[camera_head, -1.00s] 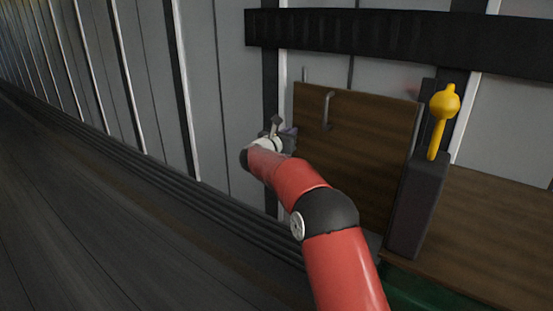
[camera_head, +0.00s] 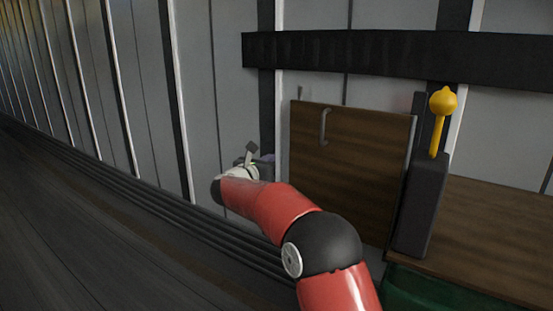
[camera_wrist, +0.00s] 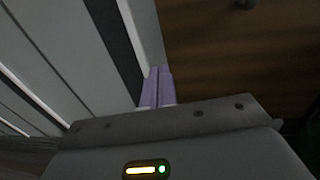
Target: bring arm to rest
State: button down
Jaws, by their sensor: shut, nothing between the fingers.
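My red arm reaches from the bottom of the head view up and to the left. My gripper (camera_head: 268,158) is at its end, left of the brown wooden panel (camera_head: 350,170) and in front of the grey ribbed wall. In the wrist view the two purple fingers (camera_wrist: 157,86) are together with nothing between them. They point toward a white strip between the grey wall and the brown panel. The gripper appears apart from the panel and its metal handle (camera_head: 324,127).
A dark post with a yellow knobbed lever (camera_head: 441,118) stands right of the panel. A brown wooden surface (camera_head: 500,230) lies further right, with a green part (camera_head: 425,290) below. A black beam (camera_head: 390,55) crosses the wall above. The floor at left is clear.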

jog(key=s+d+r+n+t+y+p, duration=0.1)
jog(key=s+r+n+y+p, duration=0.2)
jog(key=s+r+n+y, duration=1.4)
jog(key=s+d+f+n+g+h+p, duration=0.1)
jog(key=s+d+f+n+g+h, duration=0.2)
jog(key=s+d+f+n, duration=0.2)
jog(key=s+d+f+n+g+h+p, duration=0.1)
jog(key=s+d+f+n+g+h, duration=0.2)
jog(key=s+d+f+n, duration=0.3)
jog(key=s+d+f+n+g+h+p, duration=0.2)
jog(key=s+d+f+n+g, duration=0.3)
jog(key=s, duration=1.7)
notch_tip(320, 180, down, 4)
jog(key=d+n, duration=0.1)
jog(key=n, duration=0.7)
jog(key=shift+h, duration=0.4)
